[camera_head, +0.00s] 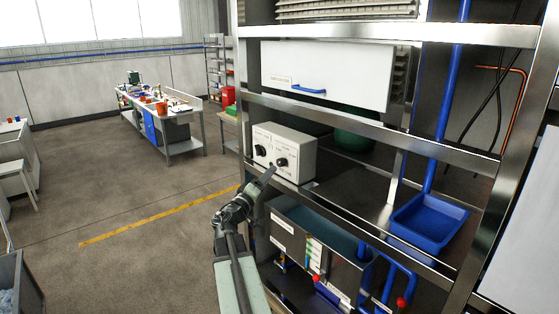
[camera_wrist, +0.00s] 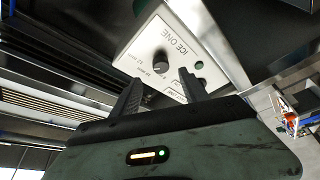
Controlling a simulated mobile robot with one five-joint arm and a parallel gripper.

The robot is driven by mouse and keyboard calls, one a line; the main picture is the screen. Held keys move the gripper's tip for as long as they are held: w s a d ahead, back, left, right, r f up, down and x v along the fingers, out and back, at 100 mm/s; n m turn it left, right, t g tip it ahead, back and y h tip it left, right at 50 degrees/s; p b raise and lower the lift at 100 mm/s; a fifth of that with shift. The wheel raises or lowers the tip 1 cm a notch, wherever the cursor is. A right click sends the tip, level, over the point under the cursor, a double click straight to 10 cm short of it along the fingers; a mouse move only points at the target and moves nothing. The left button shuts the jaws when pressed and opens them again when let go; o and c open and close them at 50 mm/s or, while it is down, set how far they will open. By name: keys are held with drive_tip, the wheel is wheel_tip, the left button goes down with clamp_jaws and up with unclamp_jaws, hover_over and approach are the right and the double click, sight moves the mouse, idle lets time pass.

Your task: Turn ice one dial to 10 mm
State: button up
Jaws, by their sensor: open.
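A pale control box (camera_head: 300,137) stands on a shelf of the metal rack, with two black dials on its front, a left dial (camera_head: 261,150) and a right dial (camera_head: 282,162). In the wrist view, the panel (camera_wrist: 185,32) is lettered ICE ONE. My gripper (camera_head: 270,172) is in front of the lower part of the box. In the wrist view, my gripper (camera_wrist: 160,88) is open, its fingers apart and empty, with the dial beyond them.
Below the box is a metal tank (camera_head: 285,232) with blue pipes and red knobs. A blue tray (camera_head: 430,222) is at the right. A white panel with a blue handle (camera_head: 308,90) hangs above. Open floor (camera_head: 130,200) lies to the left.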

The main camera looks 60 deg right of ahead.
sight(279, 164)
drive_tip(key=p+x, duration=0.1)
drive_tip(key=x, duration=0.6)
drive_tip(key=shift+d+p, duration=0.35)
drive_tip(key=shift+d, duration=0.05)
drive_tip(key=shift+c, duration=0.3)
